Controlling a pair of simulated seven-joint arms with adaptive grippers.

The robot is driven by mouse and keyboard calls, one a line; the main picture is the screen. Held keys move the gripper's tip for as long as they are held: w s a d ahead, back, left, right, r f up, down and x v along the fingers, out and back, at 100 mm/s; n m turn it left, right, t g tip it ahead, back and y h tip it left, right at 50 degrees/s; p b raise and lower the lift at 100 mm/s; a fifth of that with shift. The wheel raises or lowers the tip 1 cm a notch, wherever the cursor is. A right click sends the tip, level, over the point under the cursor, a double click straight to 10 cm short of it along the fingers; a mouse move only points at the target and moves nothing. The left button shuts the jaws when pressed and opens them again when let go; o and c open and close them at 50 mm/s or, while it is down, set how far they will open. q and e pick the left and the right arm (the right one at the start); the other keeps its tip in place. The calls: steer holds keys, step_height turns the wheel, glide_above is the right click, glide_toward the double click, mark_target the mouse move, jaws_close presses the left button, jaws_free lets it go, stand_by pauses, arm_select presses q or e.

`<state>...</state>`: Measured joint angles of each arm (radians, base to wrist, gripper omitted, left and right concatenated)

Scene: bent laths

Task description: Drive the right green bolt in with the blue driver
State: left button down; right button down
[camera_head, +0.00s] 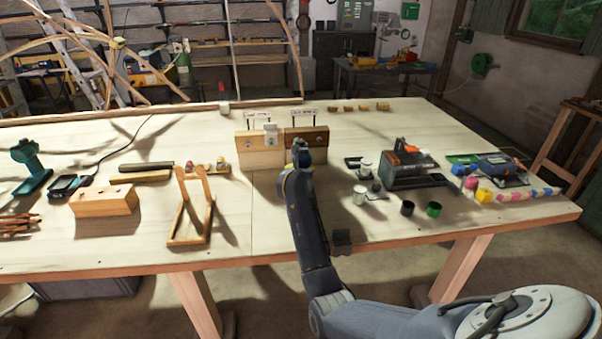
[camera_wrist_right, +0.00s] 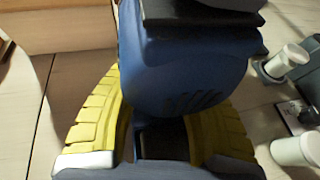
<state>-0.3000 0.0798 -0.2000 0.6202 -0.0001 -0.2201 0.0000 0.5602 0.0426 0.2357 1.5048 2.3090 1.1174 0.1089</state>
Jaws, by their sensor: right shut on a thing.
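My right gripper (camera_wrist_right: 155,125) is shut on the blue driver (camera_wrist_right: 185,60), with its yellow fingers on either side of the blue body. In the head view my right arm reaches up from the lower right, and the driver (camera_head: 303,156) is in front of the right wooden block (camera_head: 318,143). A paler wooden block (camera_head: 262,157) stands just left of it, and small signs stand above both. The green bolt cannot be made out; the driver and arm cover part of the right block. Whether the driver's tip touches anything is hidden. My left gripper is not in view.
A grey toolbox-like unit (camera_head: 412,165) and several small cups stand to the right of my arm. A wooden frame (camera_head: 190,215) and a wooden block (camera_head: 104,201) lie to the left. A teal drill (camera_head: 28,165) stands at far left. The bench front centre is mostly clear.

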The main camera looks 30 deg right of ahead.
steer(key=shift+r, duration=1.9)
